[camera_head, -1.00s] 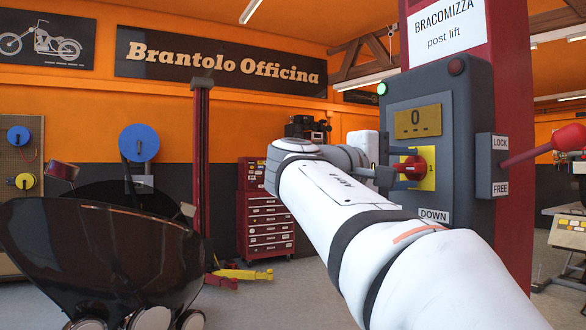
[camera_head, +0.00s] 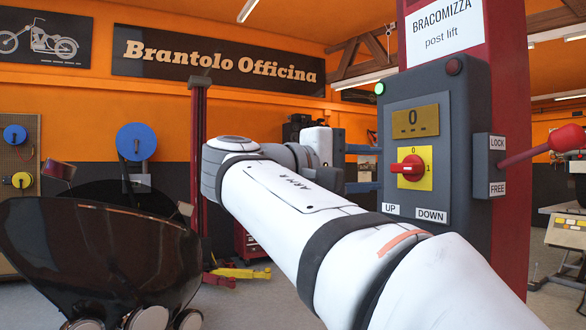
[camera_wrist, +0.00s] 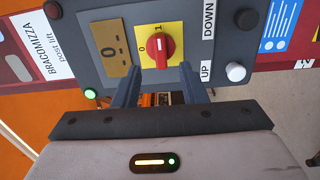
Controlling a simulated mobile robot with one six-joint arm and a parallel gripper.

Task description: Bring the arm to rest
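My gripper (camera_head: 374,168) is in front of the lift's control box, pulled back to the left of the red rotary switch (camera_head: 408,168). In the wrist view my gripper (camera_wrist: 160,78) has its two fingers apart, with nothing between them. The red switch (camera_wrist: 157,46) sits on a yellow plate marked 0 and 1, beyond the fingertips and clear of them. In the head view its handle lies level. My white arm reaches in from the lower right, bent at the far end.
The grey control box (camera_head: 464,150) is on a red post (camera_head: 512,60). It has a display (camera_head: 415,121) showing 0, a lit green lamp (camera_head: 379,88) and a red-knobbed lever (camera_head: 565,138) at right.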

